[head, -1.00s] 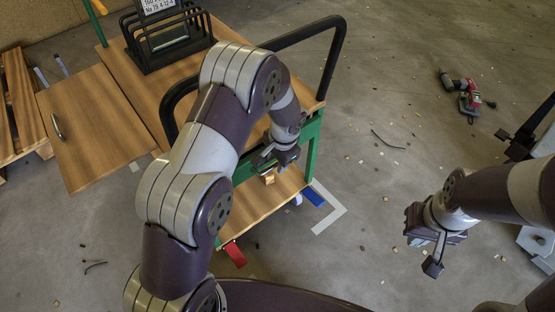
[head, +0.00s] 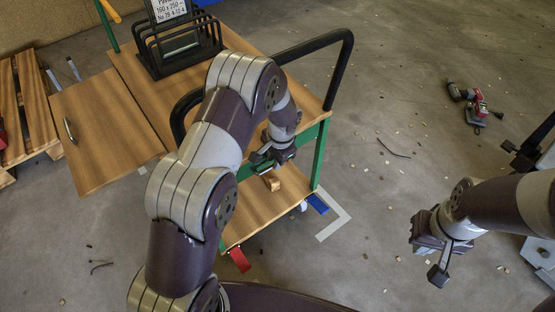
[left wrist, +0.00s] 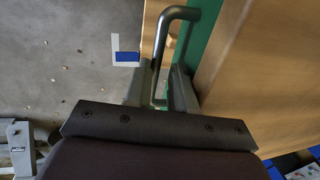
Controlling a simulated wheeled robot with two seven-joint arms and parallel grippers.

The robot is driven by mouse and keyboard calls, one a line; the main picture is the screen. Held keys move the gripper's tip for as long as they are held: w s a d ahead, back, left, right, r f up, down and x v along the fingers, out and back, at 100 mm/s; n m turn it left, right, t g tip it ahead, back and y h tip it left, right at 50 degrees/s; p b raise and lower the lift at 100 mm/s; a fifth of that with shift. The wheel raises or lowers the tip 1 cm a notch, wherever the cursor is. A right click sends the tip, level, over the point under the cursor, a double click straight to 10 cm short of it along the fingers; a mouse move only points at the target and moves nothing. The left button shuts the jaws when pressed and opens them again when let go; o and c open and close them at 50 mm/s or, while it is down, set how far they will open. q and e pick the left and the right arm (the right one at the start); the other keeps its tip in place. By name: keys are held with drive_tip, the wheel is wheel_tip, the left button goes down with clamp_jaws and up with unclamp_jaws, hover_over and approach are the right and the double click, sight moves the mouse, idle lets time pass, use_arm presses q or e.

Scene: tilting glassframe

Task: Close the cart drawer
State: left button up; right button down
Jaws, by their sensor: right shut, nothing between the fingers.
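The cart has a wooden top (head: 238,42), a green frame (head: 320,155) and a lower wooden shelf (head: 262,212). My left gripper (head: 272,157) is at the cart's near side, below the top. In the left wrist view a grey metal bar handle (left wrist: 172,22) stands off a green panel (left wrist: 205,35), beside a wooden surface (left wrist: 240,75). The left fingers (left wrist: 159,85) lie on either side of this bar and look apart. My arm hides much of the drawer area in the head view. My right gripper (head: 430,250) is shut and empty, away from the cart.
A wooden panel with a metal handle (head: 105,130) juts out left of the cart. A black rack (head: 180,45) stands on top, and a black push rail (head: 340,70) rises at the right. A red tool (head: 474,103) lies on the floor, which is mostly clear.

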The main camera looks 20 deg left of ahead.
use_arm(q)
drive_tip(key=shift+o, duration=0.6)
drive_tip(key=shift+s+d, duration=0.1)
drive_tip(key=s+d+r+p, duration=0.1)
drive_tip(key=s+d+r, duration=0.1)
drive_tip(key=r, duration=0.4)
drive_tip(key=s+d+r+p, duration=0.1)
drive_tip(key=s+d+r, duration=0.15)
drive_tip(key=r, duration=0.45)
drive_tip(key=s+a+r+n+h+p, duration=0.1)
drive_tip(key=s+a+r+n+p, duration=0.1)
drive_tip(key=s, duration=0.6)
drive_tip(key=s+a+r+n+p, duration=0.2)
drive_tip(key=s+r+n+p, duration=0.2)
drive_tip(key=s+r+p, duration=0.2)
drive_tip(key=s+r, duration=0.2)
drive_tip(key=s, duration=0.1)
drive_tip(key=shift+n+h, duration=0.4)
